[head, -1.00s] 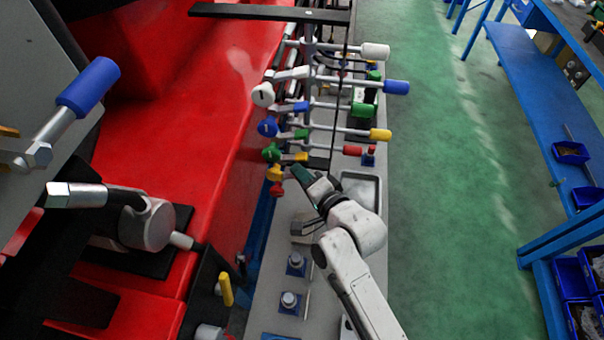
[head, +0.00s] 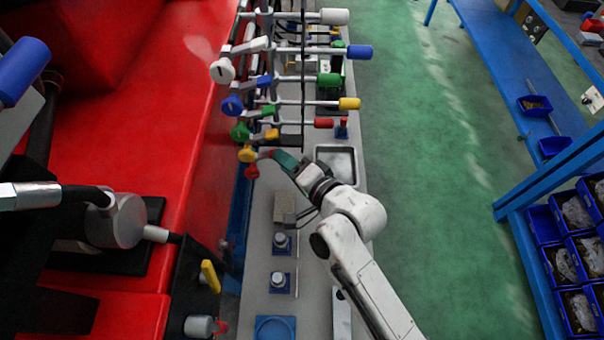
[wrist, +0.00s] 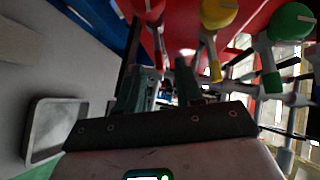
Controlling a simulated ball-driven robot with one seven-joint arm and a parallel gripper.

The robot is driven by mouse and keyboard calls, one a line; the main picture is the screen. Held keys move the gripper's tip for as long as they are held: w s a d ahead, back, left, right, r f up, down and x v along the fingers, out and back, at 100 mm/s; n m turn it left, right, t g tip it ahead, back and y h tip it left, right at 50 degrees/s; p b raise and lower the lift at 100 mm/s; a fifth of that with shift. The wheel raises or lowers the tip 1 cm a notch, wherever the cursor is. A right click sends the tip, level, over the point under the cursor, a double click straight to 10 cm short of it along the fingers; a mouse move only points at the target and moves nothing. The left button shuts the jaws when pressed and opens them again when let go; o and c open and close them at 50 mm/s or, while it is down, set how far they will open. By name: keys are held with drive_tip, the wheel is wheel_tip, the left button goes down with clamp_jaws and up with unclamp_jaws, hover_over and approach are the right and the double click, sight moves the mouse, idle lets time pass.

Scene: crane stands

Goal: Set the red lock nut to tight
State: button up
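The red lock nut (head: 252,172) is the lowest of a column of coloured round knobs on the stand. Its short lever points up and right toward my gripper (head: 284,160), whose tips are close beside it. In the wrist view the red knob (wrist: 148,8) is at the top edge, and its lever runs down toward the space between my fingers (wrist: 160,80). The fingers stand apart with a gap between them. Whether either finger touches the lever I cannot tell.
The yellow knob (head: 247,155) and green knob (head: 240,132) sit just above the red one, close to my gripper. Coloured bar handles, such as the yellow handle (head: 349,103), stick out right. A grey tray (head: 338,160) lies beside my arm. Green floor (head: 440,190) is open at right.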

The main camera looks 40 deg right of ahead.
drive_tip(key=b+v, duration=0.1)
drive_tip(key=v, duration=0.5)
idle(0.5)
drive_tip(key=s+d+f+n+g+h+b, duration=0.1)
drive_tip(key=s+d+f+n+g, duration=0.2)
drive_tip(key=s+f+n+g, duration=0.3)
drive_tip(key=s+d+f+n+g+h+b, duration=0.1)
drive_tip(key=s+d+f+n+g, duration=0.3)
drive_tip(key=s, duration=0.9)
wheel_tip(320, 180, down, 4)
drive_tip(key=n+g, duration=0.2)
drive_tip(key=g, duration=0.2)
drive_tip(key=shift+s+n+b, duration=0.25)
drive_tip(key=shift+n+b, duration=0.15)
